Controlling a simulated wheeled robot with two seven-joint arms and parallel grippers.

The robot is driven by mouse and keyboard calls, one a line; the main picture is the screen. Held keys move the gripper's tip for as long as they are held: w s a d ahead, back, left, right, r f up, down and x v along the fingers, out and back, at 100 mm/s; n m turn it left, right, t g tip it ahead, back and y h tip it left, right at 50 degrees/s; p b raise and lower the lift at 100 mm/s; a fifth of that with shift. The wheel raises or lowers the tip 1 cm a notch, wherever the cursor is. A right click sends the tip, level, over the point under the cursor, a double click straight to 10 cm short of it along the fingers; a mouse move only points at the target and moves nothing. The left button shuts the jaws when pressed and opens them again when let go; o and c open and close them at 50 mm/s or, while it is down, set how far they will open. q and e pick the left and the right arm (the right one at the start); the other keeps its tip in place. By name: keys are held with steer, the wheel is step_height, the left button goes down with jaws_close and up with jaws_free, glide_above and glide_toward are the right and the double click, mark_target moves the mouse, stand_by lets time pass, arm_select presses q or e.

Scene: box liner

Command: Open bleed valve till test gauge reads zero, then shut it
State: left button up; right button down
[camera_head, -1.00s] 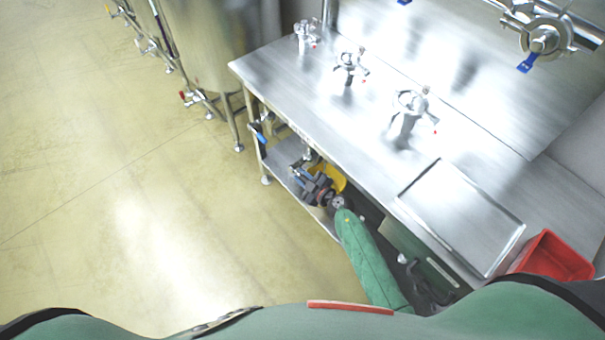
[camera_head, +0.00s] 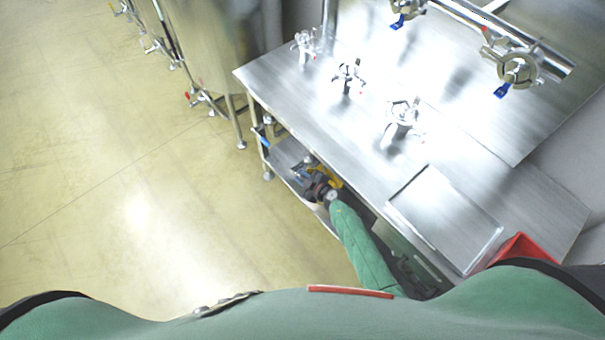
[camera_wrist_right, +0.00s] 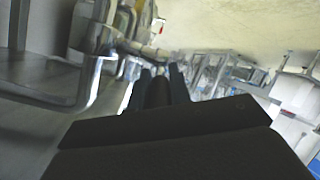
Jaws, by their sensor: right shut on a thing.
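My right gripper (camera_head: 314,182) reaches under the steel bench, at the lower shelf beside a yellow part (camera_head: 335,179). In the right wrist view, its dark fingers (camera_wrist_right: 160,80) are close together on a small metal part, blurred and mostly hidden. I cannot tell whether this is the bleed valve. Bright metal pipework (camera_wrist_right: 145,48) lies just beyond the fingertips. No readable test gauge shows in either view. My left gripper is not in view.
The steel bench (camera_head: 300,105) carries several upright metal fittings with red tips and a flat tray (camera_head: 440,215). A red bin (camera_head: 520,250) stands at its right. Blue-handled valves (camera_head: 503,89) hang on a pipe above. A steel tank (camera_head: 205,45) stands left. The left floor is clear.

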steer(key=shift+w+a+r+g, duration=0.2)
steer(key=shift+r+g, duration=0.1)
steer(key=shift+r, duration=0.1)
steer(key=shift+f+h, duration=0.1)
steer(key=shift+h, duration=0.2)
steer(key=c, duration=1.3)
jaws_free()
steer(key=shift+s+d+f, duration=0.1)
steer(key=shift+s, duration=0.1)
steer(key=b+v, duration=0.1)
steer(key=v, duration=0.6)
steer(key=shift+d+b, duration=0.15)
steer(key=shift+b, duration=0.25)
steer(key=shift+c, duration=0.2)
